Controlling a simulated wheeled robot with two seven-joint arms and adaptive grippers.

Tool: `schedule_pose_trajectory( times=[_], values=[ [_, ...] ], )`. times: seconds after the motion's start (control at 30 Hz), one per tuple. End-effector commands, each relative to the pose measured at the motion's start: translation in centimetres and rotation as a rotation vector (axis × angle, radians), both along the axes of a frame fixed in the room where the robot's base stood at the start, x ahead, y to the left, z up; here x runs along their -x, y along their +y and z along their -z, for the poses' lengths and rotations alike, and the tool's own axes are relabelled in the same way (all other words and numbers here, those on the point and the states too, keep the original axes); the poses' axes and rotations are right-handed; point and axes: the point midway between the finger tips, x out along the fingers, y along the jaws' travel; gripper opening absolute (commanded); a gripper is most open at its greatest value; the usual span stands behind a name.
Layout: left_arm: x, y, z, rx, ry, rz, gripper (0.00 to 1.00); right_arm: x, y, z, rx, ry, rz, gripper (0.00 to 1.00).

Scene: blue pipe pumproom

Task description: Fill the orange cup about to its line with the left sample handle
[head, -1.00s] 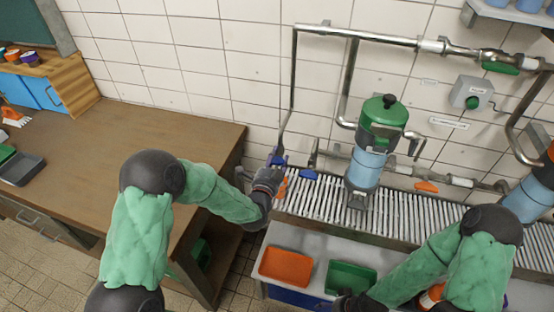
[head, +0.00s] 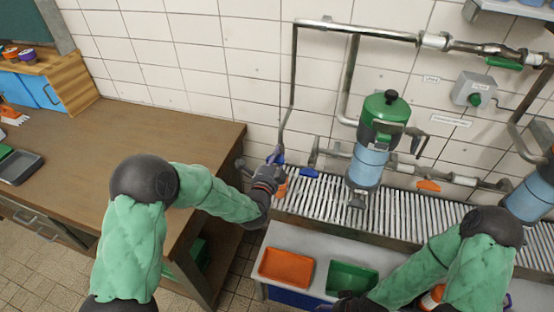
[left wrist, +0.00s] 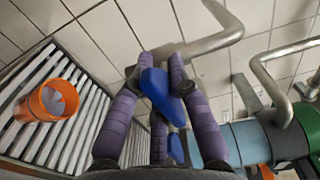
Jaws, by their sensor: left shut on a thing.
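The left sample handle is a blue lever (head: 276,156) on the leftmost thin pipe above the slatted grate. In the left wrist view the purple fingers of my left gripper (left wrist: 163,75) are closed around the blue handle (left wrist: 160,92). The orange cup (head: 281,187) stands on the grate just beside and below my left gripper, partly hidden by it in the head view. In the left wrist view the orange cup (left wrist: 48,104) is upright with a pale grey inside; its line and level cannot be made out. My right gripper (head: 345,302) is dark and partly cut off at the bottom edge.
A second blue handle (head: 312,156) is just right of the first. Orange (head: 287,267) and green (head: 350,278) trays sit on the shelf in front. A wooden bench (head: 110,150) fills the left.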

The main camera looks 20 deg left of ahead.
Motion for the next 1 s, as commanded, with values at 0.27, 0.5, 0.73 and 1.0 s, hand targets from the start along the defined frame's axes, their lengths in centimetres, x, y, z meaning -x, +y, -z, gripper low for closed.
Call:
schedule_pose_trajectory(
  times=[0.27, 0.5, 0.73, 1.0],
  values=[
    [0.02, 0.06, 0.09, -0.112, -0.001, -0.001, 0.0, 0.0, 0.0, 0.64, 0.0, 0.0, 0.0, 0.79],
    [0.01, 0.06, 0.04, -0.113, -0.001, 0.0, 0.0, -0.01, -0.01, 0.59, 0.0, 0.0, 0.0, 0.79],
    [0.01, 0.05, 0.02, -0.112, -0.002, 0.0, 0.42, -0.01, 0.0, 0.6, 0.0, 0.0, 0.0, 0.79],
    [0.27, 0.05, 0.01, -0.111, -0.001, 0.0, 0.42, -0.02, 0.0, 0.6, 0.0, 0.0, 0.0, 0.79]
  ],
)
